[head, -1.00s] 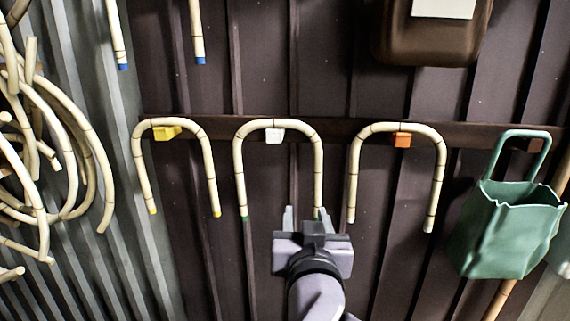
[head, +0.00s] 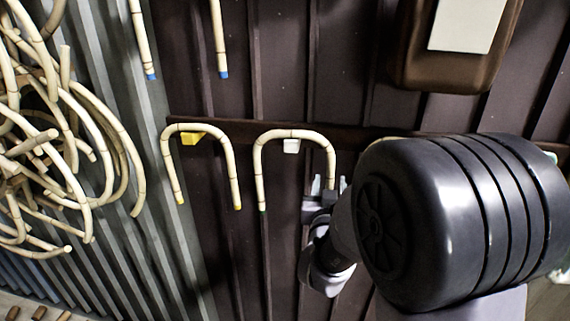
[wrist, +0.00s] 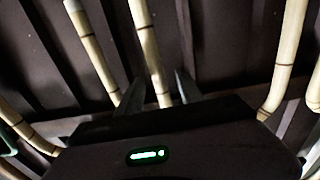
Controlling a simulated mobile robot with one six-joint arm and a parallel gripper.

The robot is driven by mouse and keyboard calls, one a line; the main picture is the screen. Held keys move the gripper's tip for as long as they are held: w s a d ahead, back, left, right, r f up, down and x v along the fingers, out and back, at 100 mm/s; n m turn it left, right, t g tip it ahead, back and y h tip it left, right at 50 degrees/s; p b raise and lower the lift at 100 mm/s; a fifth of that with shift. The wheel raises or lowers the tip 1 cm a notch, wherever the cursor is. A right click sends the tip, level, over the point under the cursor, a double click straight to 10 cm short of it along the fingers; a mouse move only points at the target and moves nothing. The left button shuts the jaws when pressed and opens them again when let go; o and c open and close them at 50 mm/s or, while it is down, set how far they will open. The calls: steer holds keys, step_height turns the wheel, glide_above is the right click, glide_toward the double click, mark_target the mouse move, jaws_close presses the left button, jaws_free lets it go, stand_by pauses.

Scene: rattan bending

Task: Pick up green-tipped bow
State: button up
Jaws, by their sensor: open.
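The green-tipped bow (head: 293,133) hangs as an upside-down U on a white peg (head: 291,146), in the middle of the head view.
A yellow-tipped bow (head: 200,127) hangs on a yellow peg (head: 193,139) to the left. Blue-tipped canes (head: 218,40) hang above. Coiled canes (head: 75,130) fill the far left. A brown container (head: 410,65) is at upper right. My arm hides the right side.

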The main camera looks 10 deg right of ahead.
steer(key=x, duration=0.4)
steer(key=shift+w+d+f, duration=0.1)
steer(key=shift+w, duration=0.1)
steer(key=shift+s, duration=0.1)
jaws_close()
steer(key=shift+r, duration=0.65)
step_height(320, 180, up, 2)
steer(key=shift+r+p, duration=0.25)
steer(key=shift+p, duration=0.45)
steer(key=b, duration=0.7)
glide_toward(331, 163)
steer(key=shift+s+a+f, duration=0.35)
steer(key=shift+s+a, duration=0.35)
steer(key=shift+s, duration=0.15)
